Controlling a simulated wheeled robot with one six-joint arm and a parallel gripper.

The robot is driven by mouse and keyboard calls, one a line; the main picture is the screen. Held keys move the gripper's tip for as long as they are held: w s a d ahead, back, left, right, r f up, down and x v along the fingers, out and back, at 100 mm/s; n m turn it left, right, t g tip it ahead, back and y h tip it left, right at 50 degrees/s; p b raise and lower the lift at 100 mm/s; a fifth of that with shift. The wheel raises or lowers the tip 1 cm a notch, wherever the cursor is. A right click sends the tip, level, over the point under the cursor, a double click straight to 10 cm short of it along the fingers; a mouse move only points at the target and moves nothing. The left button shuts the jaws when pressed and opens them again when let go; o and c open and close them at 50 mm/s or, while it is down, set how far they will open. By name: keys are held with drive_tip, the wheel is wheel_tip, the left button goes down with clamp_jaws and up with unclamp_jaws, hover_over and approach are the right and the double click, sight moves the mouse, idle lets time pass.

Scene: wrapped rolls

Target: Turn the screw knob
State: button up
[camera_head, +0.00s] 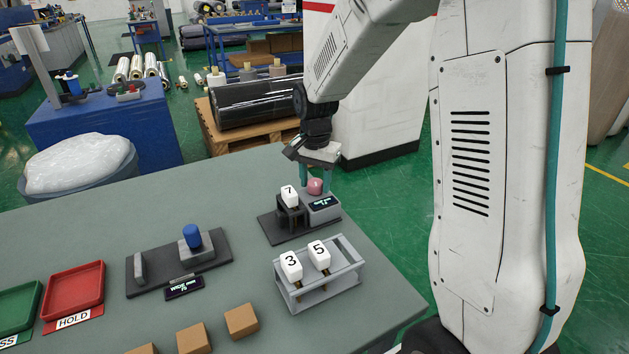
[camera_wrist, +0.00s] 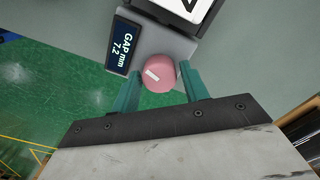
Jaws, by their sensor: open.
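A pink knob (camera_head: 315,187) with a pale mark on top sits on a small grey fixture (camera_head: 322,215) at the table's far right. In the wrist view the knob (camera_wrist: 158,74) shows a white rectangular mark, slanting. My gripper (camera_head: 315,179) is open, its two teal fingers one on each side of the knob. In the wrist view a narrow gap seems to show at the left finger; the right finger is close to the knob, and contact cannot be told. The fixture's display (camera_wrist: 124,46) reads "GAP mm 7.2". A white block marked 7 (camera_head: 289,196) stands beside the knob.
A grey rack (camera_head: 320,291) holds white blocks marked 3 and 5 in front. A dark fixture with a blue cylinder (camera_head: 191,236) stands to the left. A red HOLD tray (camera_head: 74,290), a green tray (camera_head: 18,307) and brown blocks (camera_head: 241,320) lie nearer. The table's back middle is clear.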

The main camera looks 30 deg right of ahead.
drive_tip(key=shift+f, duration=0.15)
drive_tip(key=c, duration=0.7)
drive_tip(key=shift+n, duration=0.4)
drive_tip(key=n, duration=0.5)
drive_tip(key=shift+n, duration=0.3)
drive_tip(key=n, duration=0.5)
drive_tip(key=shift+n, duration=0.4)
drive_tip(key=o, duration=0.7)
